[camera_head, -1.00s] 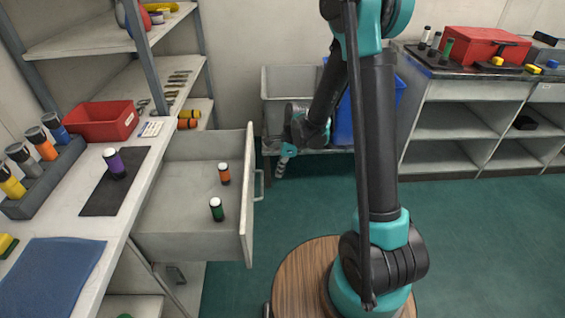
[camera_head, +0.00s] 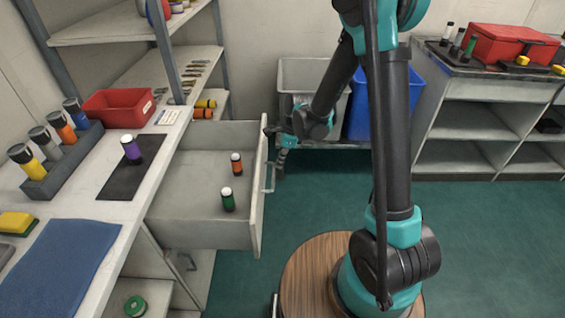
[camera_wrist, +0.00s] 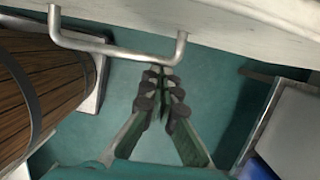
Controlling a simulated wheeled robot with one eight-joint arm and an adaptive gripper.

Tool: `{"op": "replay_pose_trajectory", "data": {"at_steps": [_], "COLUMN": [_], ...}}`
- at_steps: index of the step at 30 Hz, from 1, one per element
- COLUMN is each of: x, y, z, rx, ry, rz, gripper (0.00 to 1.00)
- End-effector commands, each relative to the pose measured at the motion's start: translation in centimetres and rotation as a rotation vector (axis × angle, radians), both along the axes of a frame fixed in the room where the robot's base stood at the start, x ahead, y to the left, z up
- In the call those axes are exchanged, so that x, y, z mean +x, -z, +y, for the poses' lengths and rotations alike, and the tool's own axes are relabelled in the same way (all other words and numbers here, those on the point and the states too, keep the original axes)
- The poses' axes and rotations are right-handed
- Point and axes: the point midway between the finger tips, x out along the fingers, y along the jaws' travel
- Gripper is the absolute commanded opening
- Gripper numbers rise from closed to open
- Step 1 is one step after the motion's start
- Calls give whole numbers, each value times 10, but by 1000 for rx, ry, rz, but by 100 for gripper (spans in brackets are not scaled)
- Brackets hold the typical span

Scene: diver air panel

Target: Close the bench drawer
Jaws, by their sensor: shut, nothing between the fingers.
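The bench drawer (camera_head: 205,237) stands pulled out from the bench, with its front panel (camera_head: 259,190) facing right. Inside it stand an orange bottle (camera_head: 236,164) and a green bottle (camera_head: 228,199), both with white caps. The drawer's bar handle (camera_head: 270,178) is on the outer face; in the wrist view the metal handle (camera_wrist: 115,48) crosses the top. My gripper (camera_head: 279,172) is beside the far end of the handle, outside the drawer. In the wrist view my gripper (camera_wrist: 162,75) is shut and empty, its fingertips close to one end of the handle. I cannot tell whether they touch it.
The bench top holds a red bin (camera_head: 119,106), a bottle rack (camera_head: 66,160), a dark mat (camera_head: 120,182) and a blue cloth (camera_head: 60,262). Grey and blue tubs (camera_head: 405,100) stand behind my arm. Green floor (camera_head: 480,240) is free on the right.

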Motion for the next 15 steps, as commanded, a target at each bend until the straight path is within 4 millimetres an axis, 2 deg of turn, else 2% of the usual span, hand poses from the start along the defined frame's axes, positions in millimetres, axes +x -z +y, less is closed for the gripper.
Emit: {"op": "replay_pose_trajectory", "data": {"at_steps": [5,15], "x": [-1,-6], "y": [0,0], "z": [24,87], "rx": [1,0], "ry": [-4,-5], "rz": [-1,0], "gripper": [0,0]}}
